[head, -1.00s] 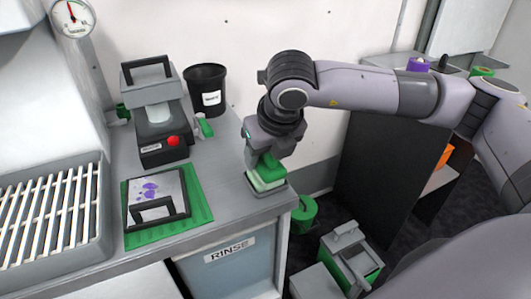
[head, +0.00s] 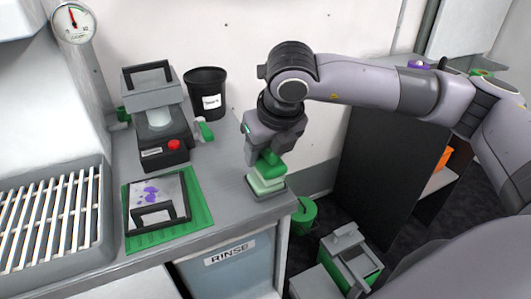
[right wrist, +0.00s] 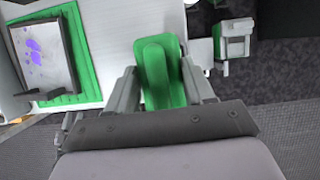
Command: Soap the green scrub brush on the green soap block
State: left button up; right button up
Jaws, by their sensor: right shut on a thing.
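The green scrub brush (head: 265,164) is in my right gripper (head: 269,153), over the right front corner of the counter. The pale green soap block (head: 267,185) sits in a grey tray (head: 277,193) directly under the brush. The brush's pale underside is at or just above the soap; I cannot tell whether they touch. In the right wrist view, the brush's green back (right wrist: 160,65) lies between the two fingers of my right gripper (right wrist: 161,82), and the soap is hidden under it. My left gripper is out of view.
A framed plate with purple stains (head: 154,193) lies on a green mat (head: 193,235). A machine with a red knob (head: 174,145) and a black cup (head: 205,88) stand behind. A slatted rack (head: 45,215) is at left. The counter edge is close by the tray.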

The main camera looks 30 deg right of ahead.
jog(key=shift+r+p, duration=0.9)
jog(key=shift+r, duration=1.6)
jog(key=shift+f, duration=0.1)
